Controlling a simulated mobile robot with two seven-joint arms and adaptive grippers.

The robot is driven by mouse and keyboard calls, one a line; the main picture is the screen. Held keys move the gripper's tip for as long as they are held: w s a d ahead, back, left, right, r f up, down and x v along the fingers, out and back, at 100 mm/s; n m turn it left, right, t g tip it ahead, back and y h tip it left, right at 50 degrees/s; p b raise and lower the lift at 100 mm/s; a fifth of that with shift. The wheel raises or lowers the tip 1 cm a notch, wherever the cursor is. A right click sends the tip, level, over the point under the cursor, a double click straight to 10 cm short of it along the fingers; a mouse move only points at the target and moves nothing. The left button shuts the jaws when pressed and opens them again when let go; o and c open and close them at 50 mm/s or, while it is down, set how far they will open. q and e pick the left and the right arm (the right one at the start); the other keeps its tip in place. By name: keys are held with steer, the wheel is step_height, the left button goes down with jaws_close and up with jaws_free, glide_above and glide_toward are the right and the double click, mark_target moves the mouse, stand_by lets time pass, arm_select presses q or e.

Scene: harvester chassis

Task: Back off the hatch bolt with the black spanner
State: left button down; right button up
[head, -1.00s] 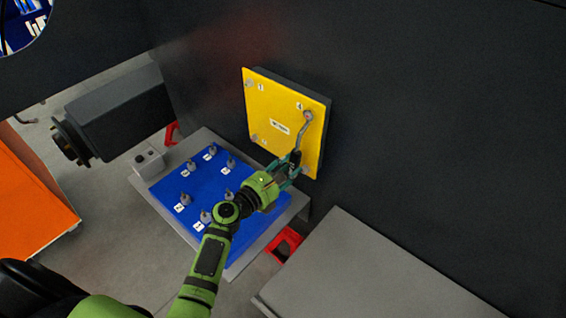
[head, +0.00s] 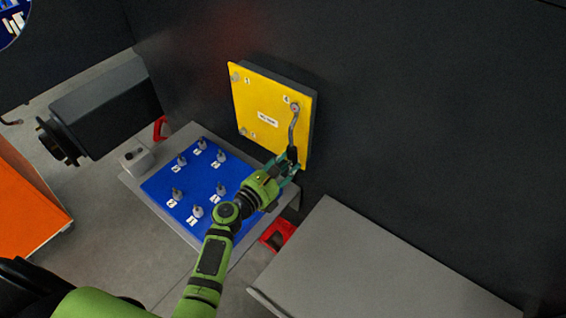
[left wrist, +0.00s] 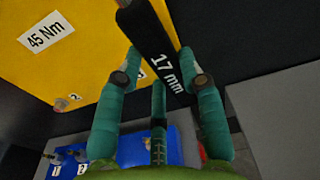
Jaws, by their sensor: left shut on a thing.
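The yellow hatch (head: 252,98) stands on the dark wall, with a "45 Nm" label in the left wrist view (left wrist: 100,30). The hatch bolt (head: 295,106) is at its upper right corner beside a small number label. The spanner (head: 292,130) has its ring end at this bolt and hangs almost straight down. Its black handle, marked "17 mm" (left wrist: 160,50), lies between the fingers of my left gripper (head: 287,166), which is shut on it. The hatch's lower right corner is partly hidden by the gripper. My right gripper is not in view.
A blue board (head: 160,188) with several upright sockets or bolts lies on a grey stand below. A grey bench (head: 370,270) fills the lower right. Red parts (head: 277,234) show between them. A dark box-shaped part (head: 105,105) juts out at left.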

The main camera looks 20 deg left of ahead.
arm_select(q)
steer(key=shift+s+d+r+n+p, duration=0.1)
steer(key=shift+d+n+p, duration=0.2)
steer(key=shift+d, duration=0.1)
steer(key=shift+a, duration=0.25)
steer(key=f+v, duration=0.1)
steer(key=v, duration=0.9)
steer(key=shift+s, duration=0.35)
stand_by(0.3)
steer(key=shift+a, duration=0.15)
stand_by(1.1)
